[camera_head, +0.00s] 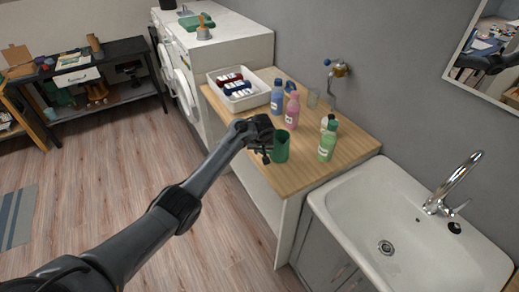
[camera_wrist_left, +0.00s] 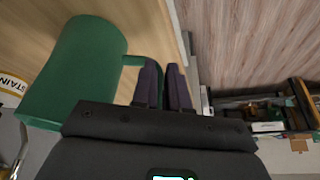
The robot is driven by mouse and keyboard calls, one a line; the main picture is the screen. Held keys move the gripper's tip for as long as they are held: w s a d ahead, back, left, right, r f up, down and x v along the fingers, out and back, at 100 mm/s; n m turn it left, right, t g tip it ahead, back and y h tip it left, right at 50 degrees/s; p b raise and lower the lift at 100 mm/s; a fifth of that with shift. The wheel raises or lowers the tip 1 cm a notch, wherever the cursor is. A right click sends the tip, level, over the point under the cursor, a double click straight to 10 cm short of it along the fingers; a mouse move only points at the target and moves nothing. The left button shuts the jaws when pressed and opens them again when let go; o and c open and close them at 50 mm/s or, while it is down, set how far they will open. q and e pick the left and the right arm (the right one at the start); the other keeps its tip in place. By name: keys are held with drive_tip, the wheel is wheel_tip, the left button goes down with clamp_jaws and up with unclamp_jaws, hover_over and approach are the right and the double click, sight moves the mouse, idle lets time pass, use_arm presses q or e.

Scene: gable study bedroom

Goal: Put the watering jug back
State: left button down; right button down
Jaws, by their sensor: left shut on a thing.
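The green watering jug (camera_head: 280,147) is at the front edge of the wooden counter, upright in the head view. I cannot tell whether its base touches the wood. My left gripper (camera_head: 266,152) is at the jug's left side. In the left wrist view the jug (camera_wrist_left: 75,70) fills the left part, and its handle runs to my left gripper's fingers (camera_wrist_left: 165,85), which are shut on it. The fingers partly hide the handle. My right gripper is in neither view.
Blue (camera_head: 277,98), pink (camera_head: 292,111) and green (camera_head: 327,141) bottles stand close behind and right of the jug. A white bin (camera_head: 259,99) with several items stands farther back. A white sink (camera_head: 345,205) adjoins the wooden counter (camera_head: 300,172), whose front strip is bare.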

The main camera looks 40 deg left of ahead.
use_arm(q)
drive_tip(key=shift+f, duration=0.15)
drive_tip(key=c, duration=1.1)
unclamp_jaws()
drive_tip(key=shift+c, duration=0.2)
